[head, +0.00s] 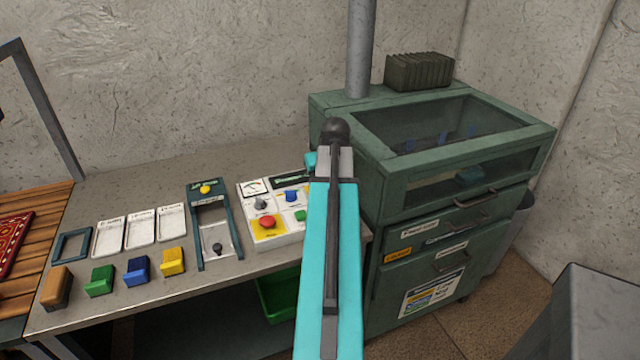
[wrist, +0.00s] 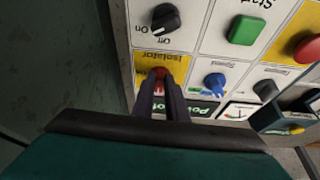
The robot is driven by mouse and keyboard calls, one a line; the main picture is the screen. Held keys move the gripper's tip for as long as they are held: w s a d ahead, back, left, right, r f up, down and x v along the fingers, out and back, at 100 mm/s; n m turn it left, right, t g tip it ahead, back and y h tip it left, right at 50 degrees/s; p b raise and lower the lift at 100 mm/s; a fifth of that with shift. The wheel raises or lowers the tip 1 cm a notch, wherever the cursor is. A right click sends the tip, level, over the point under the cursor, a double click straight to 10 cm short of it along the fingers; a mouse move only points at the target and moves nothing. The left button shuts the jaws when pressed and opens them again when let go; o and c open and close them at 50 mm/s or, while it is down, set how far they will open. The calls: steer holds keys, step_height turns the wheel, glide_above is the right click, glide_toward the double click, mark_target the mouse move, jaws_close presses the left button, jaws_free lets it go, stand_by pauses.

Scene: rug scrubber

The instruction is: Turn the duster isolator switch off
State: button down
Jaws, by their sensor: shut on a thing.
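The control panel (head: 250,188) stands on the bench in the head view, its right part hidden behind my teal arm. The wrist view shows this panel (wrist: 205,40) upside down. There the isolator switch (wrist: 158,72) is a red knob on a yellow field labelled "Isolator". My gripper (wrist: 166,84) is shut on this red knob, with dark fingers on either side of it. The fingers hide much of the knob, so I cannot tell which way it points. A black rotary knob (wrist: 166,17) with "On" and "Off" marks sits beside the isolator field.
A blue speed knob (wrist: 214,84) and a green start button (wrist: 245,30) are close to my fingers. A red button (head: 267,222) is on the panel's left. The green cabinet (head: 350,150) stands right beside the panel. Trays and coloured blocks line the bench's left.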

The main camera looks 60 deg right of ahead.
steer(key=shift+w+d+r+n, duration=0.1)
steer(key=shift+w+n, duration=0.1)
steer(key=shift+n, duration=0.3)
steer(key=c, duration=1.8)
jaws_free()
steer(key=shift+o, duration=0.2)
steer(key=shift+s, duration=0.1)
steer(key=b+v, duration=0.2)
steer(key=v, duration=1.1)
steer(key=shift+s+r, duration=0.25)
steer(key=shift+s, duration=0.05)
